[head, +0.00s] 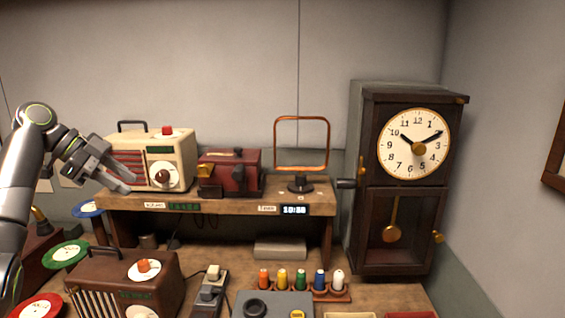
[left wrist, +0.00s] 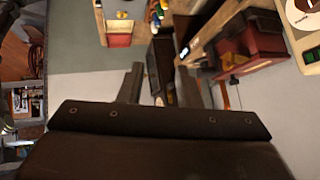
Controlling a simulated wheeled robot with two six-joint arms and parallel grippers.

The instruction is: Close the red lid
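A dark red box (head: 228,172) with brass and dark fittings sits on the raised wooden shelf (head: 225,203), right of the cream radio. Whether its red lid stands open or shut is too small to tell. The box also shows at the upper right of the left wrist view (left wrist: 252,48). My left gripper (head: 131,183) is in front of the cream radio, left of the red box and apart from it. In the left wrist view its two fingers (left wrist: 162,84) stand apart with nothing between them. My right gripper is not in view.
The cream radio (head: 183,148) stands left of the box, and a copper square loop on a dark base (head: 301,185) stands to its right. A tall clock (head: 390,185) is farther right. Below are a brown radio (head: 110,272) and several colored spools (head: 301,280).

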